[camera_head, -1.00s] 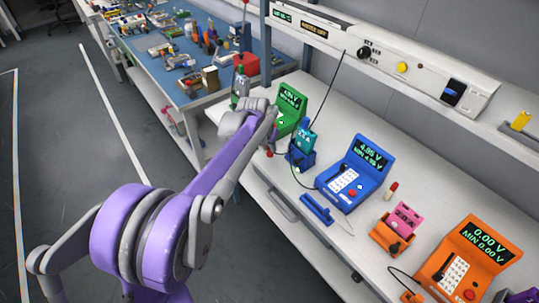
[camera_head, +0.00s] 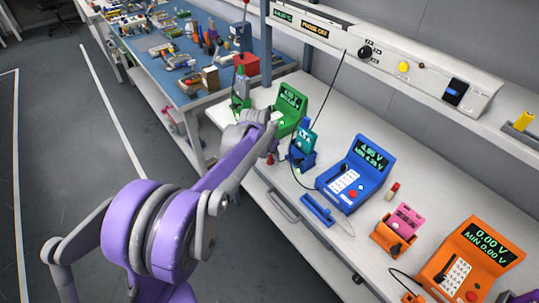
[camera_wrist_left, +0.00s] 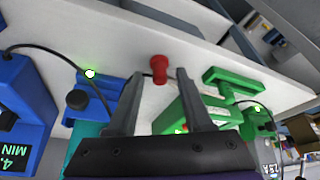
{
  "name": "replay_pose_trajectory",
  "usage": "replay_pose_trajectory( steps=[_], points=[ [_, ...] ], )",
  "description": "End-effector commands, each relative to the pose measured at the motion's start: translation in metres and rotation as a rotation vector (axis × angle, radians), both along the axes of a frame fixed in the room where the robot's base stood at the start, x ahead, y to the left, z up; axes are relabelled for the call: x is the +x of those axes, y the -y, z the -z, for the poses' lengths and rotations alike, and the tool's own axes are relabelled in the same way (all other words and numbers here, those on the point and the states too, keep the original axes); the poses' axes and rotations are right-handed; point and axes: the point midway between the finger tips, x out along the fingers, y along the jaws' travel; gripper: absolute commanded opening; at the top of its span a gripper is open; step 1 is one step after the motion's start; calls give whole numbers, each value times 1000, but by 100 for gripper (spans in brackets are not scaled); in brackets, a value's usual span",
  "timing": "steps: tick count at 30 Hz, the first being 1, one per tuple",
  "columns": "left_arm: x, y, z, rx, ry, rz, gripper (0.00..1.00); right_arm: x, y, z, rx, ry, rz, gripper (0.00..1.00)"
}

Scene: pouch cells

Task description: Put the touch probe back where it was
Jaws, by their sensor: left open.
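My left gripper (camera_head: 272,148) is over the front edge of the white bench, in front of the green meter (camera_head: 290,105). In the left wrist view its two fingers (camera_wrist_left: 160,76) are apart. A short red piece (camera_wrist_left: 159,68), which seems to be the touch probe's handle, shows between the fingertips; I cannot tell whether they touch it. A thin cable appears to run from it towards a green rest (camera_wrist_left: 233,78) on the right. In the head view a bit of red (camera_head: 270,158) shows beside the fingers. My right gripper is not in view.
A blue holder (camera_head: 303,160) with a teal cell stands close to the gripper's right. Beyond are a blue meter (camera_head: 352,178), a blue rest (camera_head: 317,209), an orange holder (camera_head: 388,240) and an orange meter (camera_head: 480,255). A loose cable lies by the blue meter.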

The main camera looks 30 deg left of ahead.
Motion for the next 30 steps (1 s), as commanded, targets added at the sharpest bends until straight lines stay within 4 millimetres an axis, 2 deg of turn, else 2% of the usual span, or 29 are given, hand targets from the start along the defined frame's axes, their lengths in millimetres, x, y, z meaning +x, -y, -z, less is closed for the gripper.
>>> replay_pose_trajectory(
  steps=[4, 8, 21, 25, 30],
  points=[
    [0, 0, -3, 0, 0, 0, 51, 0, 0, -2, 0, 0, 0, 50],
    [-5, 0, -15, 0, 0, 0, 51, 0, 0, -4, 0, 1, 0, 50],
    [-38, 3, -96, 0, 0, -1, 51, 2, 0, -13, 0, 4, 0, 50],
    [-44, 3, -109, 0, 0, 0, 51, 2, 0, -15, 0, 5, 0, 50],
    [-46, 4, -114, 0, 0, 0, 51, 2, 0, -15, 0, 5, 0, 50]
  ],
)
